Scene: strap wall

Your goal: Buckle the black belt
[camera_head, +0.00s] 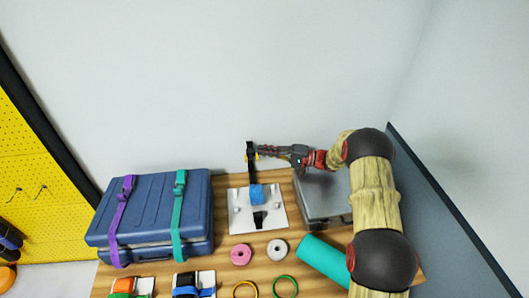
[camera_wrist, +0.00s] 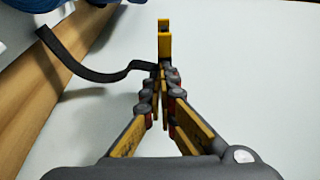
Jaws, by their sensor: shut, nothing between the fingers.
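The black belt (camera_head: 251,170) rises from a white plate (camera_head: 238,212) on the table, above a blue roll-like piece (camera_head: 257,193) on the plate. A short black piece (camera_head: 260,219) lies in front of the blue piece. My gripper (camera_head: 252,154) is beside the upper part of the belt, above the plate. In the wrist view the belt (camera_wrist: 85,72) curves from upper left to my gripper (camera_wrist: 164,42); its end is hidden by the fingers. The fingers are shut with nothing between them. I cannot make out a buckle.
A blue case (camera_head: 150,205) with purple and teal straps stands left. A grey box (camera_head: 318,200) stands right, partly behind my arm. A teal cylinder (camera_head: 322,260), pink ring (camera_head: 241,256) and white ring (camera_head: 277,248) lie in front. Walls bound the back and right.

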